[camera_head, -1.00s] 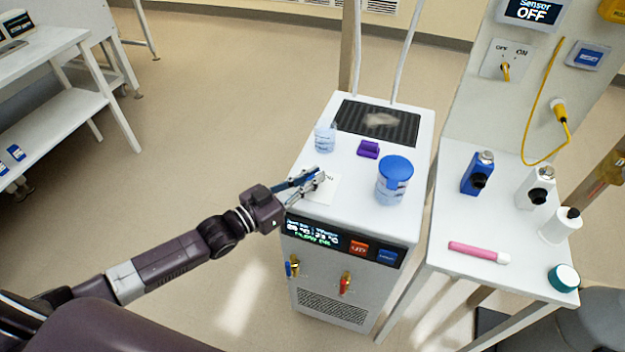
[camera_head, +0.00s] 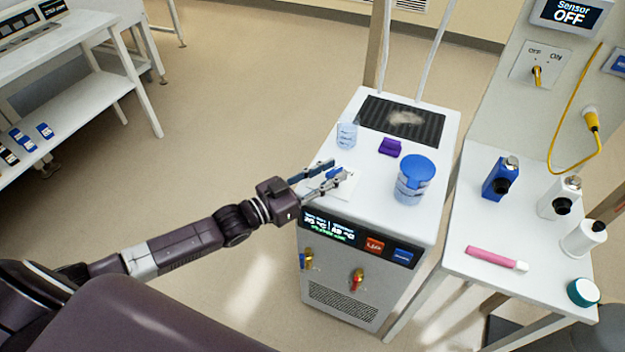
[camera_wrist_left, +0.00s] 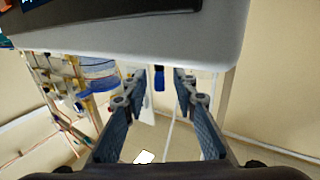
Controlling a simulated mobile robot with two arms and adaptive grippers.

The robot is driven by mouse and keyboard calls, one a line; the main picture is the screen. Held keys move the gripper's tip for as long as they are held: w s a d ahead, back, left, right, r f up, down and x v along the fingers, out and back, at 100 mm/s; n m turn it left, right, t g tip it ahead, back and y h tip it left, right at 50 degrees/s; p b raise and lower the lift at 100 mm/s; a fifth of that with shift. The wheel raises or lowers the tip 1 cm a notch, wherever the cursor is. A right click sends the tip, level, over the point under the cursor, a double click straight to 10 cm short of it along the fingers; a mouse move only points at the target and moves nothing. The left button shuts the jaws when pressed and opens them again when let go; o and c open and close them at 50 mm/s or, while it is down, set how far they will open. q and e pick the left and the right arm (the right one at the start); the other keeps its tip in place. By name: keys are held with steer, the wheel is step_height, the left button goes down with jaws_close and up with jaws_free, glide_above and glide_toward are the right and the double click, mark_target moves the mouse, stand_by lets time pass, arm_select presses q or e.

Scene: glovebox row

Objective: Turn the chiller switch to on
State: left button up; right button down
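The chiller is a white cabinet (camera_head: 330,276) with a lit display, a red button and a blue button on its front. On its top, near the front left edge, a pale plate (camera_head: 347,188) lies partly hidden by my left gripper; I cannot make out a switch lever or its setting there. My left gripper (camera_head: 338,171) is just over this plate, its fingers apart and empty. The left wrist view shows both fingers spread, with a small blue piece (camera_wrist_left: 159,78) seen between them; I cannot tell what it is. My right gripper is not in view.
A clear cup (camera_head: 346,136), a purple block (camera_head: 390,147) and a blue-lidded jar (camera_head: 414,180) stand on the chiller top. Right of it, a white bench holds bottles and a pink marker (camera_head: 496,258). Its back panel has a yellow OFF/ON toggle (camera_head: 537,75) under a "Sensor OFF" display (camera_head: 567,13).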

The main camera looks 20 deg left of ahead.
arm_select(q)
steer(key=v, duration=1.1)
steer(key=shift+s+a, duration=0.1)
steer(key=shift+s, duration=0.05)
stand_by(0.5)
